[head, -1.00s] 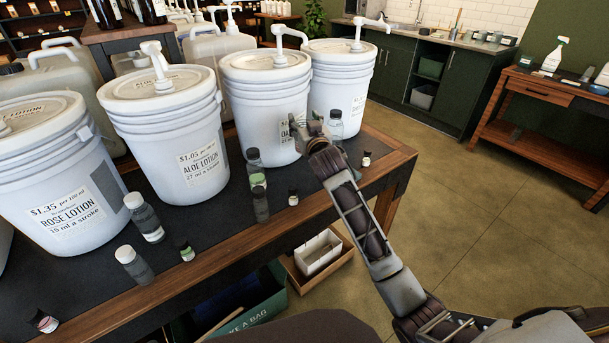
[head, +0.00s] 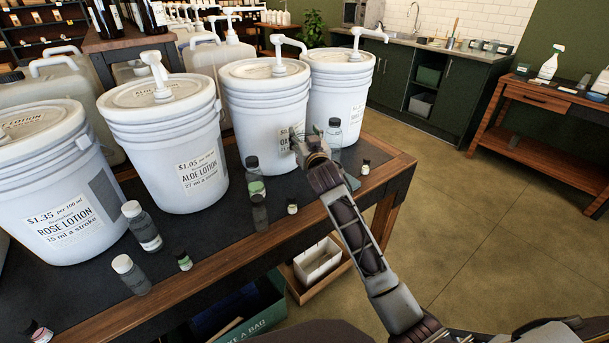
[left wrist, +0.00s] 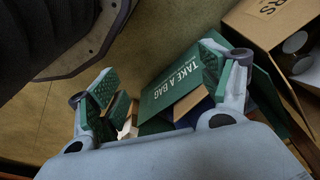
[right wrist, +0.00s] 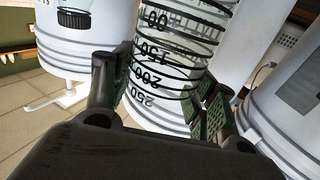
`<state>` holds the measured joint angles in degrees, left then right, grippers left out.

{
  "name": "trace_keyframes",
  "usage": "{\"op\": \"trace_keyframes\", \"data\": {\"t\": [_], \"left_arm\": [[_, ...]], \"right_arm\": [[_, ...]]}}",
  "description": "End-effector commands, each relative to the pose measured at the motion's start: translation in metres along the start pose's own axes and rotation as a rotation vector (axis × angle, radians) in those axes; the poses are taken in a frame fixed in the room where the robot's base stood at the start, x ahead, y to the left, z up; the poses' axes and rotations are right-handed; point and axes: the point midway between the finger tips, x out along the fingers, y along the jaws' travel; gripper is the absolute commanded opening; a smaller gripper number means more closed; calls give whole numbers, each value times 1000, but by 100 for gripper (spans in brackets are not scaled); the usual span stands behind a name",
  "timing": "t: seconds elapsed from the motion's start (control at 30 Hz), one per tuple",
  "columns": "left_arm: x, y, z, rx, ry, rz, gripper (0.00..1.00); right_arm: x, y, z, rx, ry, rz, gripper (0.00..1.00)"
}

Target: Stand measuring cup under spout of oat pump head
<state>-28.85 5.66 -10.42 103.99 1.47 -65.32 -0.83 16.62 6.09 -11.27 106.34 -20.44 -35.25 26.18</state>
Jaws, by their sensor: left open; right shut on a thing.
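The white oat bucket (head: 262,112) stands in the row on the table, its label partly hidden by my right gripper. Its pump head (head: 280,46) is on the lid, with the spout pointing right. My right gripper (head: 308,143) is low in front of this bucket's right side, below the spout's height. In the right wrist view the clear measuring cup (right wrist: 170,55) with black marks is between the fingers, and the right gripper (right wrist: 158,92) is shut on it. In the head view the cup is mostly hidden. My left gripper (left wrist: 155,90) is open and empty over the floor area.
The aloe bucket (head: 170,150) stands left of the oat bucket, another white bucket (head: 338,95) right. Small bottles (head: 255,178) line the table front. Below are a green bag box (left wrist: 175,85) and a cardboard box (left wrist: 265,25).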

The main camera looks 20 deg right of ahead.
Motion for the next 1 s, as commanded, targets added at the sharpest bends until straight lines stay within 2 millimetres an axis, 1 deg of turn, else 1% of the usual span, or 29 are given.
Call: {"op": "trace_keyframes", "data": {"t": [0.1, 0.3, 0.5, 0.6, 0.9, 1.0], "left_arm": [[-6, 2, -1, 1, -2, 3, 79], [-26, 6, -6, 2, -8, 12, 79], [-39, 9, -8, 4, -10, 18, 79], [-41, 10, -9, 4, -10, 19, 79], [-42, 10, -9, 4, -10, 19, 79], [-41, 10, -8, 4, -11, 19, 79]], "right_arm": [[0, 0, 12, -1, -3, 0, 22], [0, 0, 37, -1, -3, 0, 22], [0, 0, 55, 0, -2, 0, 22], [0, 0, 59, -1, 0, 0, 22], [0, 0, 58, 0, 0, 0, 22], [0, 0, 62, 0, -1, 0, 22]]}}
